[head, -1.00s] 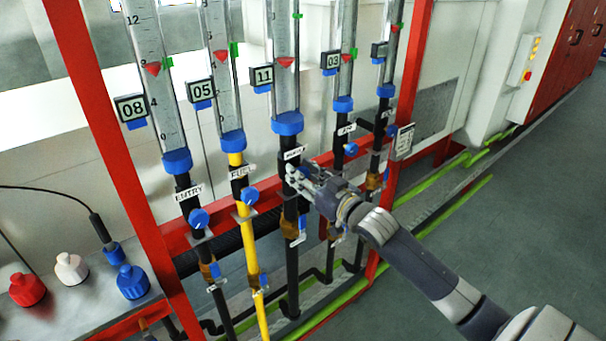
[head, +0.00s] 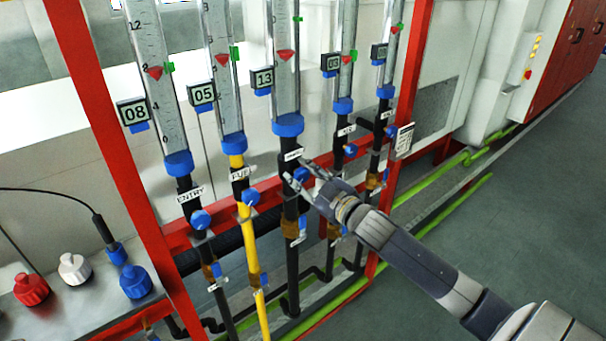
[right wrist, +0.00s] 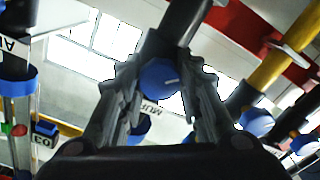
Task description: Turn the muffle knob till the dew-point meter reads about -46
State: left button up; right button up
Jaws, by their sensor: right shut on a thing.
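The blue muffle knob (head: 301,174) sits on the black pipe of the middle flow tube (head: 287,90), just below its label. My right gripper (head: 300,175) is shut on this knob, with its fingers on either side. In the right wrist view the knob (right wrist: 158,78) shows between the two fingers, its white mark pointing right; part of the label "MUF" shows beside it. The middle tube's display (head: 263,79) reads 13, and its red float (head: 285,55) stands above it. I cannot make out a dew-point meter reading. My left gripper is not in view.
Neighbouring tubes carry similar blue knobs: entry (head: 200,219) and fuel (head: 250,197) at left, others at right. A red frame post (head: 408,85) stands right of them. Red, white and blue capped fittings (head: 135,281) stand on the left bench. The floor at right is clear.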

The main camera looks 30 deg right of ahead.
jog(key=shift+n, duration=1.2)
jog(key=o, duration=1.1)
jog(key=shift+s+d, duration=0.2)
jog(key=shift+s, duration=2.8)
jog(key=shift+s+d, duration=0.2)
jog(key=shift+s, duration=2.8)
